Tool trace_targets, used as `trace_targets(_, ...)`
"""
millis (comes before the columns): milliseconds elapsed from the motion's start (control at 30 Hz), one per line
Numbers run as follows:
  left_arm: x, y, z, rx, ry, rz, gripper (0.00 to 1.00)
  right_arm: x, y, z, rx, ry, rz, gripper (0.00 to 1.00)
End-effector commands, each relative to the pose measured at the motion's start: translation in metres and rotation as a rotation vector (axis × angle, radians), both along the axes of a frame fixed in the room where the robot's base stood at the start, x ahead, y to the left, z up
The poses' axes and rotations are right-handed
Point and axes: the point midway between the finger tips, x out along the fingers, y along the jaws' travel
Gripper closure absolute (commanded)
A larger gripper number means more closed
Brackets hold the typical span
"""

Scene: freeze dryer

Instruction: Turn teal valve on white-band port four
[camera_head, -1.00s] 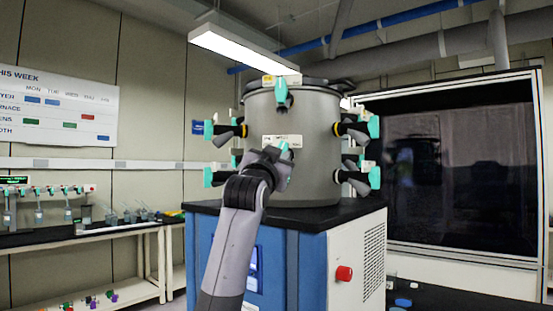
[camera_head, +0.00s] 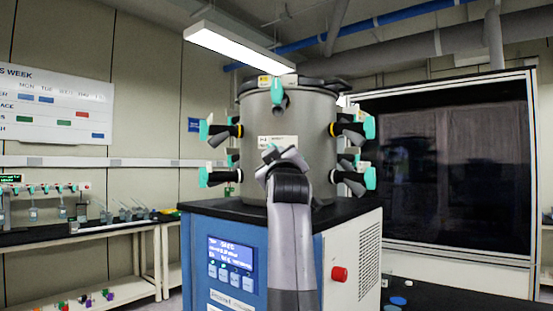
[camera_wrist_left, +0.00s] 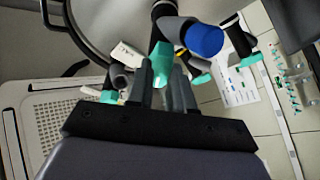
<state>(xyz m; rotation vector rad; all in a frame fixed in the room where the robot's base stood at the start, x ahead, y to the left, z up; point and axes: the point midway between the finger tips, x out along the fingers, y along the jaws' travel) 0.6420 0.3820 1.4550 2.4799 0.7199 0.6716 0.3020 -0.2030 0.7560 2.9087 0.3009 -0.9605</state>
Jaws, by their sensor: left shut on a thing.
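The grey drum (camera_head: 310,115) of the freeze dryer carries black ports with teal valves around its side. My left gripper (camera_head: 283,158) is at the front of the drum, low on its wall. In the left wrist view, my left gripper (camera_wrist_left: 168,82) is shut on a teal valve (camera_wrist_left: 161,60), which sits between its fingers. In the head view, my wrist hides most of this valve and its port, so its band colour cannot be told. Another teal valve (camera_head: 277,91) is above it, and further valves are at the left and right sides. My right gripper is not in view.
Ports crowd close by on both sides, including a lower right valve (camera_head: 370,178) and a lower left valve (camera_head: 204,177). A blue-ended part (camera_wrist_left: 204,40) is beside the fingers. The blue cabinet (camera_head: 205,242) with a red knob (camera_head: 339,274) stands below.

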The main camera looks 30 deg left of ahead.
Motion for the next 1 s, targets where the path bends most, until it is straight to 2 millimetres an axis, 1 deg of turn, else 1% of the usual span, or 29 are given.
trace_targets(200,0.0017,-0.0023,-0.0001,-0.149,-0.066,-0.001,1.00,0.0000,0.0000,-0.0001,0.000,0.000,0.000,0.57)
trace_targets(400,0.0021,-0.0030,0.0006,-0.245,-0.112,-0.002,1.00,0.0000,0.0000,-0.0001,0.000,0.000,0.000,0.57)
trace_targets(667,0.0019,-0.0031,0.0014,-0.305,-0.141,-0.001,1.00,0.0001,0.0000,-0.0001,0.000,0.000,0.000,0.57)
trace_targets(1000,0.0021,-0.0030,0.0014,-0.316,-0.146,-0.001,1.00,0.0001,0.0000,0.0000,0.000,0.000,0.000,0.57)
